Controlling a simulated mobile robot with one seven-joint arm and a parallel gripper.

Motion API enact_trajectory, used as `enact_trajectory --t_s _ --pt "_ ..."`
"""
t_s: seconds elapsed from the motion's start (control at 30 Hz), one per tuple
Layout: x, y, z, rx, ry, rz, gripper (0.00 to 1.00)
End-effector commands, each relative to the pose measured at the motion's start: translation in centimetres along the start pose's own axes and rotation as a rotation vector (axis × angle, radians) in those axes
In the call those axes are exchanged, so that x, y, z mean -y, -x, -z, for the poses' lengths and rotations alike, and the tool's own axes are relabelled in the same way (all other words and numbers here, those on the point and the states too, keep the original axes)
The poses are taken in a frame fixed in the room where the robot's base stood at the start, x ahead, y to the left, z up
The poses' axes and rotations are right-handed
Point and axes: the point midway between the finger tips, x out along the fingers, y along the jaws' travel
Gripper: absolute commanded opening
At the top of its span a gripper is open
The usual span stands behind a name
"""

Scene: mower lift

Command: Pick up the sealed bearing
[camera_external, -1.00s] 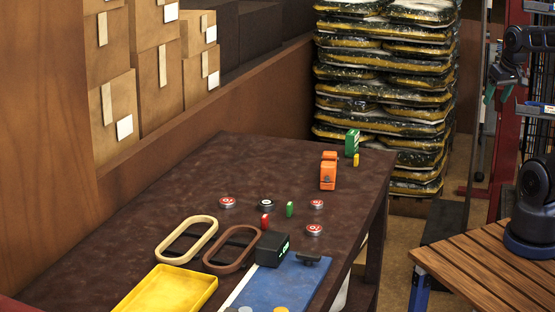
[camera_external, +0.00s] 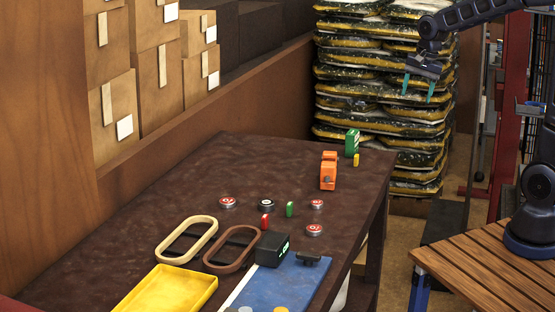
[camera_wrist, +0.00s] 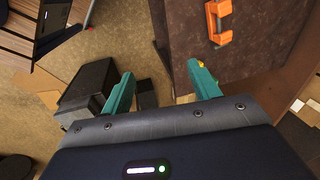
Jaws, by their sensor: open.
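Several small round discs lie on the dark brown table (camera_external: 160,225). Three have red faces: a left one (camera_external: 227,202), a right one (camera_external: 317,204) and a nearer one (camera_external: 314,230). A fourth disc (camera_external: 266,203) is black-rimmed with a pale ring and dark centre. I cannot tell for sure which is the sealed bearing. My gripper (camera_external: 418,97) is open and empty, high beyond the table's far right corner and well away from the discs. In the wrist view its teal fingers (camera_wrist: 162,78) are spread, and no disc shows there.
Small red (camera_external: 265,220) and green (camera_external: 290,209) pieces stand among the discs. Oval frames (camera_external: 187,240), a yellow tray (camera_external: 168,292) and a black device (camera_external: 272,249) lie nearer.

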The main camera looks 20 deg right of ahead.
Motion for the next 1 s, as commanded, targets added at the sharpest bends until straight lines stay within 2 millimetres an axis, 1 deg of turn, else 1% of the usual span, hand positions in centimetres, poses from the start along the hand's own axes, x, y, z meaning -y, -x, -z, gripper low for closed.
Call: enact_trajectory --t_s 0.03,0.1,0.17,0.3,0.37,0.47,0.6,0.67,0.8,0.9,1.0 --pt "1.5 -1.2 -0.3 0.011 -0.033 -0.013 0.61" --pt "3.4 -2.5 -0.7 0.020 -0.089 -0.025 0.61" --pt "5.0 -3.8 -1.1 0.027 -0.137 -0.038 0.61" --pt "8.7 -7.0 -2.4 0.036 -0.247 -0.070 0.61" --pt "10.1 -8.5 -3.1 0.037 -0.294 -0.084 0.61" --pt "12.5 -11.0 -4.4 0.036 -0.373 -0.108 0.61" --pt "15.7 -14.8 -6.7 0.026 -0.480 -0.140 0.61" --pt "16.9 -16.5 -7.7 0.019 -0.526 -0.154 0.61" --pt "19.3 -20.6 -10.5 -0.002 -0.627 -0.183 0.61" --pt "20.7 -23.0 -12.2 -0.018 -0.690 -0.198 0.61" --pt "21.6 -24.9 -13.6 -0.032 -0.737 -0.206 0.61"
